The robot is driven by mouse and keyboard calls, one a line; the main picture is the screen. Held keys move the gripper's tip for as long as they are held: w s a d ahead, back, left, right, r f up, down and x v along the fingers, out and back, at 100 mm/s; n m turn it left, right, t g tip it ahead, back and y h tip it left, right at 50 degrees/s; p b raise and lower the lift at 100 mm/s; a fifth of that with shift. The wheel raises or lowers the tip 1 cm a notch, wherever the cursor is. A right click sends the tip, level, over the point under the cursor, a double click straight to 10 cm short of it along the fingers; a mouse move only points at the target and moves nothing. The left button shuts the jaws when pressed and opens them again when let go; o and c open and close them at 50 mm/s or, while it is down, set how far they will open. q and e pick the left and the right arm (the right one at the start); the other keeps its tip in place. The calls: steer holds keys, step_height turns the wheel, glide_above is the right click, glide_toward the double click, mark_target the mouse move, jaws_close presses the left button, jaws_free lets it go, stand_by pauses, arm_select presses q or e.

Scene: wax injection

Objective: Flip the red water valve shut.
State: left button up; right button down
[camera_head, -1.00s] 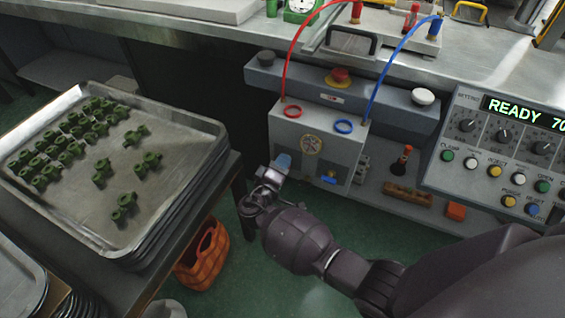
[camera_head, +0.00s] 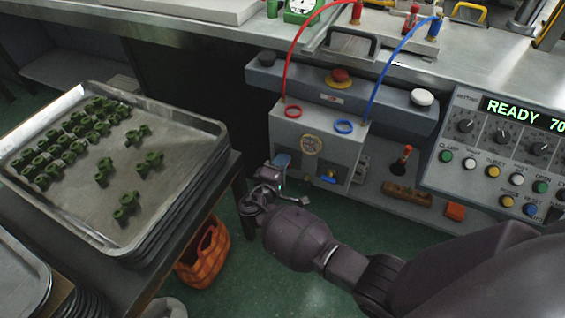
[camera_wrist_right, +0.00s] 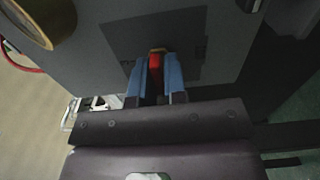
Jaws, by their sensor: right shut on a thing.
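The red water valve handle (camera_wrist_right: 156,74) shows in the right wrist view as a narrow red bar with a brass-coloured end, between two blue fingers. My right gripper (camera_wrist_right: 157,80) is shut on it, against the front of the grey box. In the head view my right gripper (camera_head: 281,161) is at the lower left of the grey water box (camera_head: 318,143), and it hides the red valve there. A blue-handled valve (camera_head: 328,180) is on the same box, to the right. My left gripper is not in view.
A round gauge (camera_head: 311,145) is on the box, with red (camera_head: 293,111) and blue (camera_head: 344,127) hose rings on top. A control panel (camera_head: 505,150) stands at right. A tray (camera_head: 165,200) of green parts is at left, above an orange basket (camera_head: 205,254).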

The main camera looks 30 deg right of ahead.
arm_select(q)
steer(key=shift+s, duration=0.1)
arm_select(e)
steer(key=c, duration=1.2)
jaws_free()
steer(key=shift+a, duration=0.1)
steer(key=shift+s+a, duration=0.15)
steer(key=shift+a, duration=0.05)
arm_select(q)
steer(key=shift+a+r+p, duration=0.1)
steer(key=shift+p, duration=0.4)
arm_select(e)
steer(key=v, duration=1)
steer(key=shift+s, duration=0.15)
